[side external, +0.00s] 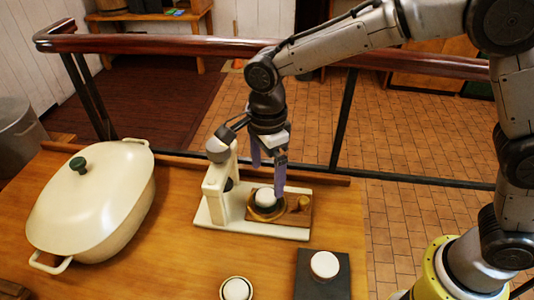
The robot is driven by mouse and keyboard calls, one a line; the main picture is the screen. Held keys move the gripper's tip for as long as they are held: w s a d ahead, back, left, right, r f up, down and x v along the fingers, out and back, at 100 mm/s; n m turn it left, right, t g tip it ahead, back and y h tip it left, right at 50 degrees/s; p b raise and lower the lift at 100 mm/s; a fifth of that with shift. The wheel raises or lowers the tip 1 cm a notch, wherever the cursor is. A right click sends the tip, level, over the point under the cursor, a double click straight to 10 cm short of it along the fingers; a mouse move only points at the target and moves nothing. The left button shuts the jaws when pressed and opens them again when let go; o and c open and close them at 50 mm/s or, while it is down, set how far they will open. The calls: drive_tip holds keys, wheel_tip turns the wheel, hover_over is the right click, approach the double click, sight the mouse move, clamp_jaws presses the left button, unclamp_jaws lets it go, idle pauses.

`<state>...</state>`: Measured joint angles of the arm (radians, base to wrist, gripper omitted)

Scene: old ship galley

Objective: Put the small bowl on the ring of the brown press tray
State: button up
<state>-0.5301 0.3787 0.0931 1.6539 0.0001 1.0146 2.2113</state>
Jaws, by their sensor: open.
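The brown press tray (284,216) lies on the cream base of a press (216,190) on the wooden table. A small white bowl (266,196) sits at the tray's ring (256,215), at the left part of the tray. It looks roughly level, but I cannot tell whether it is fully seated. The right finger hides part of the bowl and ring. I cannot tell whether either finger touches the bowl.
A small brass-coloured piece (304,203) stands on the tray's right part. A large cream lidded pot (95,195) fills the table's left. A white-topped round item (236,289) and a dark block (322,283) with a white disc (325,265) are at the front. A wooden rail (180,45) runs behind.

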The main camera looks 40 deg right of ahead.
drive_tip(key=s+d+r+n+t, duration=0.3)
drive_tip(key=s+d+r+n, duration=0.6)
drive_tip(key=d+r, duration=0.5)
drive_tip(key=s+d+f+n+t, duration=0.2)
drive_tip(key=s+d+f+n, duration=0.2)
drive_tip(key=s+d+n, duration=0.4)
drive_tip(key=s+n, duration=0.2)
drive_tip(key=s, duration=0.2)
drive_tip(key=shift+s+d+f+t, duration=0.15)
drive_tip(key=shift+s+t, duration=0.15)
